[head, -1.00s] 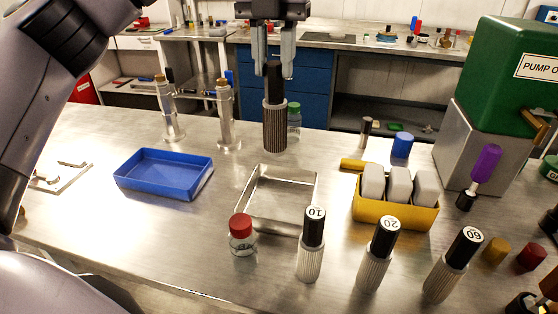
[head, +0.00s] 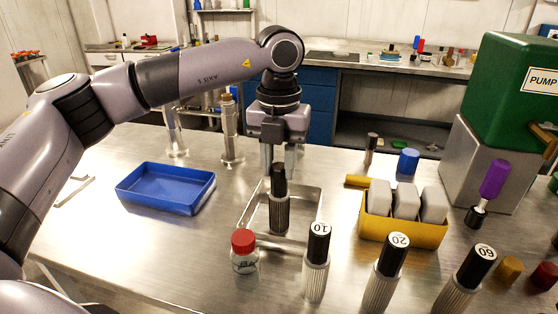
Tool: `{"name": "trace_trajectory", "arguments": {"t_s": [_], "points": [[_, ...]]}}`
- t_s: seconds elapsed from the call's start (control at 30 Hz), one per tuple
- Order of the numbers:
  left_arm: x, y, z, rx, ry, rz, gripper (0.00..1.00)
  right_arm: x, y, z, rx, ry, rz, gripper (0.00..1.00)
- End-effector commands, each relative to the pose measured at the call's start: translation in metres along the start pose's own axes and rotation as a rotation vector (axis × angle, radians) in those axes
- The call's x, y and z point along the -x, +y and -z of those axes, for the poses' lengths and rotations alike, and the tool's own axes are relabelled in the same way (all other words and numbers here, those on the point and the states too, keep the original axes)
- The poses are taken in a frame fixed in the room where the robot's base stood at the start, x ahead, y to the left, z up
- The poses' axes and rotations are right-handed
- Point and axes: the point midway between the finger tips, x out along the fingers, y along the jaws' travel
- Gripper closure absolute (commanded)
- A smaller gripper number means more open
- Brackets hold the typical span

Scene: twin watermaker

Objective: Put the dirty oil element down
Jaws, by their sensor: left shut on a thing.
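The dirty oil element (head: 279,212) is a dark ribbed cylinder with a black top. It stands upright in the middle of the picture, within the outline of the shallow metal tray (head: 250,207). Whether its base touches the tray floor is hard to tell. My left gripper (head: 280,168) points straight down above it, with its fingers shut on the element's black top. My right gripper is not in view.
A blue tray (head: 165,189) lies to the left. A red-capped jar (head: 244,252) and the cartridge marked 10 (head: 316,262) stand close in front of the metal tray. A yellow holder (head: 402,231) with white blocks is on the right.

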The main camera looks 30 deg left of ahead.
Motion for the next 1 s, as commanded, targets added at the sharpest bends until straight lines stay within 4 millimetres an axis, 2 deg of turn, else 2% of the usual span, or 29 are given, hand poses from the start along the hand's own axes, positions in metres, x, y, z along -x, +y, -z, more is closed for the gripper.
{"name": "trace_trajectory", "arguments": {"t_s": [0.27, 0.3, 0.37, 0.4, 0.77, 0.87, 1.0], "points": [[-0.002, 0.0, 0.0, 0.0, -0.001, 0.001, 0.95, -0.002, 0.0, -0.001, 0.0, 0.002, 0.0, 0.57], [-0.003, 0.0, 0.0, 0.0, -0.001, 0.0, 0.65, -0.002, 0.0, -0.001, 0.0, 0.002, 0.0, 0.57], [-0.002, 0.0, 0.0, -0.001, -0.001, 0.0, 0.46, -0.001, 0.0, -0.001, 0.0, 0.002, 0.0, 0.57], [-0.002, 0.0, 0.0, -0.001, -0.001, 0.0, 0.43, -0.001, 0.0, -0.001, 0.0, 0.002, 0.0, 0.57], [0.004, 0.0, 0.0, -0.001, -0.002, 0.001, 0.43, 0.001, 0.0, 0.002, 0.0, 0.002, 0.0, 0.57], [0.018, -0.001, -0.001, -0.001, -0.005, 0.002, 0.43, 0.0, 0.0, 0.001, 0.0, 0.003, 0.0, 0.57], [0.047, -0.001, -0.001, -0.001, -0.005, 0.003, 0.43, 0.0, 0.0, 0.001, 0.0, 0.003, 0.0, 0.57]]}}
